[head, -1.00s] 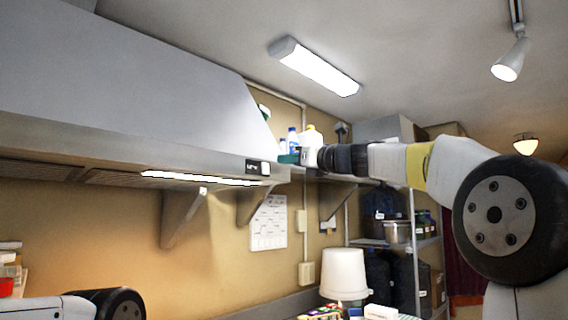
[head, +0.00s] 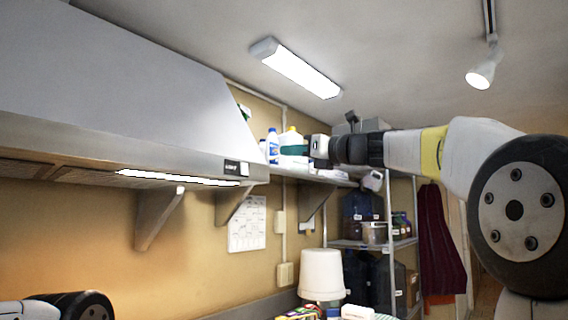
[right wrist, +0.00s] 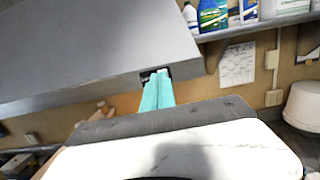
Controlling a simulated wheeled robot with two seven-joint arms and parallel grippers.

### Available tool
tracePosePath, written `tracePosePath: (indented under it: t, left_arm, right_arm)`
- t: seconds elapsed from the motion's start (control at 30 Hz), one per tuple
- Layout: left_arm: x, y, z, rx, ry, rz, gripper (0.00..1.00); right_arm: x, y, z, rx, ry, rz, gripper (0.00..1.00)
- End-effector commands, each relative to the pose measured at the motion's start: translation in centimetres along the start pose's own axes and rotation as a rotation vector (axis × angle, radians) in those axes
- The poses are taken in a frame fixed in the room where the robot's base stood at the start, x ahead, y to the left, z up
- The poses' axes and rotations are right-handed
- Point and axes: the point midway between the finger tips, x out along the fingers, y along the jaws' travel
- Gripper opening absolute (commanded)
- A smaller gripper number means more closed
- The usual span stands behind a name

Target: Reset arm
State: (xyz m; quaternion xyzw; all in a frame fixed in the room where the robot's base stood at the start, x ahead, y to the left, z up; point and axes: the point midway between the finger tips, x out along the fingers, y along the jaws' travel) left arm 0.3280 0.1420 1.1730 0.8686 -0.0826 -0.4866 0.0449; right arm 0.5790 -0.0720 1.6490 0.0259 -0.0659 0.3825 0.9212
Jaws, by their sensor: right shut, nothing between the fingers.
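My right arm reaches in from the right in the head view, and its gripper (head: 318,147) is in front of the wall shelf near several bottles. In the right wrist view its teal fingers (right wrist: 157,90) lie together, shut and empty, with the range hood's edge behind them. I cannot tell from the head view how far the gripper is from the bottles. Only a part of my left arm shows at the lower left of the head view; its gripper is out of view.
The grey range hood (head: 110,120) fills the upper left. Bottles (head: 272,146) stand on the wall shelf (head: 285,172). Below are a white bucket (head: 321,274) and a wire rack (head: 388,240) holding dark containers. A maroon cloth (head: 442,240) hangs at the right.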

Motion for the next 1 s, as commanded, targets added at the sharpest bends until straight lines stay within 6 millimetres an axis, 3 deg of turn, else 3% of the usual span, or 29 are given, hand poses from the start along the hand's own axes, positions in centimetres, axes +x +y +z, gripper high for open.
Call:
tracePosePath:
  t: [0.23,0.37,0.47,0.57,0.8,1.0]
  left_arm:
    - [0.0,0.0,0.0,0.000,0.000,0.000,0.36]
    - [0.0,0.0,0.0,0.000,0.000,0.000,0.36]
    - [0.0,0.0,0.0,0.000,0.000,0.000,0.36]
    - [0.0,0.0,0.0,0.000,0.000,0.000,0.36]
    - [0.0,0.0,0.0,0.000,0.000,0.000,0.36]
    - [0.0,0.0,0.0,0.000,0.000,0.000,0.36]
  right_arm:
    - [0.0,0.1,-0.2,-0.010,0.006,0.000,0.00]
    - [-0.7,1.3,-3.2,-0.157,0.093,-0.001,0.00]
    - [-2.2,3.2,-8.4,-0.414,0.239,0.026,0.00]
    - [-5.3,5.3,-15.1,-0.740,0.415,0.109,0.00]
    - [-15.6,9.5,-29.9,-1.494,0.730,0.533,0.00]
    - [-24.2,11.9,-39.2,-1.979,0.801,1.017,0.00]
